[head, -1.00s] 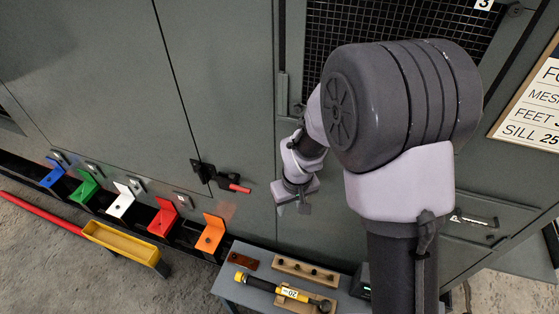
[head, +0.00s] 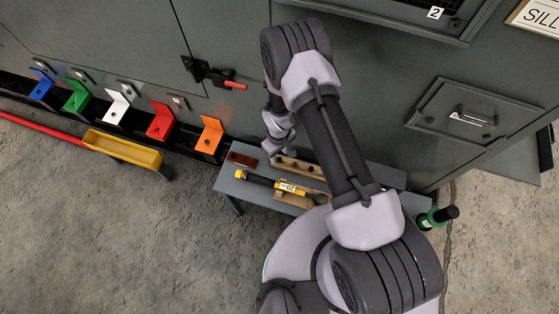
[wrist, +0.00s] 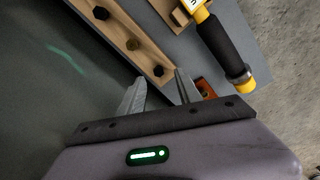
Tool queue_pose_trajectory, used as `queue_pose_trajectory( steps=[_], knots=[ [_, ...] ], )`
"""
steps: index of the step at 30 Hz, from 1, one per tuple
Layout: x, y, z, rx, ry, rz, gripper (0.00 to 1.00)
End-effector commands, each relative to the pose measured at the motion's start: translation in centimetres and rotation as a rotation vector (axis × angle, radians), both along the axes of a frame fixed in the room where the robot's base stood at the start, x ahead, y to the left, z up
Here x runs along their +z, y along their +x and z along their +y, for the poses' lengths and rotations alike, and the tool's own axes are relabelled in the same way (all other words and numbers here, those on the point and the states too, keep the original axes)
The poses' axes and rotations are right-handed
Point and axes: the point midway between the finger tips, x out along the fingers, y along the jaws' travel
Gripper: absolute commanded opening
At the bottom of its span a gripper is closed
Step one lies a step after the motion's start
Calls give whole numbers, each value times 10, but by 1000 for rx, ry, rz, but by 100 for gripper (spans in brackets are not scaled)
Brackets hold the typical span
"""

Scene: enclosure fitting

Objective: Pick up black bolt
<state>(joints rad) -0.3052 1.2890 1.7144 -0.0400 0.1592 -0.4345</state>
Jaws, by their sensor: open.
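A wooden rack (wrist: 118,36) with dark round bolt heads crosses the wrist view. A black bolt (wrist: 159,71) sits at its near end, and another black bolt (wrist: 101,13) is further up. A brass-coloured bolt (wrist: 132,44) stands between them. My gripper (wrist: 159,76) is open and empty, its fingertips on either side of the near black bolt in the picture. I cannot tell whether they touch it or hover above. In the head view my gripper (head: 270,153) is at the left end of the rack (head: 300,168); my arm hides part of the bench.
A yellow-and-black tool (head: 265,182) lies on the grey bench (head: 231,187) beside the rack, near a brown block (head: 243,159). Coloured brackets line the cabinet at left above a yellow tray (head: 122,150). A green-and-black bottle-like object (head: 437,217) is at right.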

Motion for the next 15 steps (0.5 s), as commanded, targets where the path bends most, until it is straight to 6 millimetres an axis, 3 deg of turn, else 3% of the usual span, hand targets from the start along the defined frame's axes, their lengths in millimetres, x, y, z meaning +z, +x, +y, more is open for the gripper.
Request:
queue_pose_trajectory(
  steps=[1,4,11,15],
  knots=[
    [-15,1,0,0,0,0,41],
    [-36,2,0,0,-1,2,41],
    [-39,3,0,0,0,0,41],
    [-39,3,0,0,0,0,15]
  ],
)
